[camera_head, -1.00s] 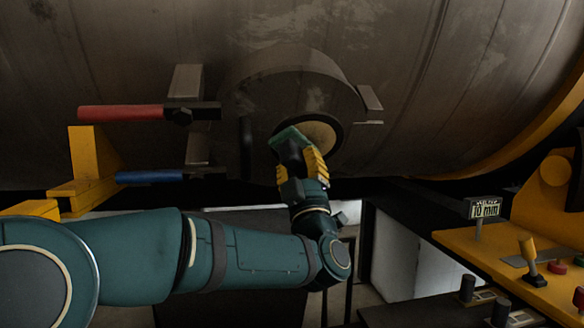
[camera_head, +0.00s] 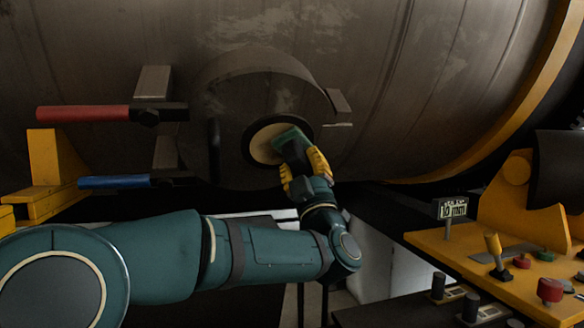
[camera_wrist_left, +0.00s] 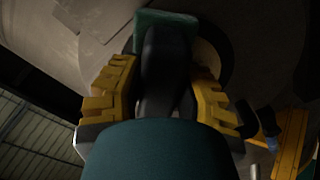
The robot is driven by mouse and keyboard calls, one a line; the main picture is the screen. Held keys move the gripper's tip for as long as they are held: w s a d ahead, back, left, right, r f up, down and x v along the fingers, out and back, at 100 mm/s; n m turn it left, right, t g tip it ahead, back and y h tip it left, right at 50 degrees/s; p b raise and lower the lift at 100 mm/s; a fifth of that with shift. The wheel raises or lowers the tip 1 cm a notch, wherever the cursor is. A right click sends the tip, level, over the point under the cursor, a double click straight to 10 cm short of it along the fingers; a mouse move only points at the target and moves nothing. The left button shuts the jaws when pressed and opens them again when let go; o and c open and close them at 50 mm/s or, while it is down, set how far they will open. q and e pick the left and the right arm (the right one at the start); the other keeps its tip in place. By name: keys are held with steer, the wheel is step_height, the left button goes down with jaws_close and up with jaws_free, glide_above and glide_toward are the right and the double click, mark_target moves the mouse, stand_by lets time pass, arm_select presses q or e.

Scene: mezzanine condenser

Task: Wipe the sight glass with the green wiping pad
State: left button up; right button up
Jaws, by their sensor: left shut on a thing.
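The sight glass (camera_head: 263,146) is a round, tan-coloured disc in a dark ring on the round cover of the large metal vessel. My left gripper (camera_head: 306,168) is shut on the green wiping pad (camera_head: 290,137) by a dark grip. The pad lies over the upper right part of the glass and seems to touch it; the left part of the glass shows. In the left wrist view, the pad (camera_wrist_left: 165,18) sits beyond the yellow fingers (camera_wrist_left: 160,92), with the dark grip between them, and hides part of the glass. My right gripper is not in view.
A red-handled lever (camera_head: 85,113) and a blue-handled lever (camera_head: 114,182) stick out left of the cover, near a yellow bracket (camera_head: 56,165). A yellow control panel (camera_head: 470,260) with knobs, a lever and a small sign (camera_head: 452,209) stands at the lower right.

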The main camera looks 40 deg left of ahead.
arm_select(q)
steer(key=shift+w+d, duration=0.1)
steer(key=shift+w, duration=0.05)
steer(key=shift+b, duration=0.5)
steer(key=shift+s+a+b, duration=0.25)
steer(key=shift+s+b, duration=0.1)
steer(key=shift+s+a+f+b, duration=0.1)
steer(key=shift+s+a+b, duration=0.65)
steer(key=shift+s, duration=0.2)
steer(key=shift+s+a+b, duration=0.7)
steer(key=shift+s+b, duration=0.05)
steer(key=shift+s, duration=0.15)
steer(key=shift+s+a+b, duration=0.65)
steer(key=shift+s+a, duration=0.25)
steer(key=shift+s, duration=0.15)
steer(key=shift+r, duration=0.2)
steer(key=shift+s+d+r, duration=0.1)
steer(key=shift+s+d, duration=0.05)
steer(key=shift+s, duration=0.05)
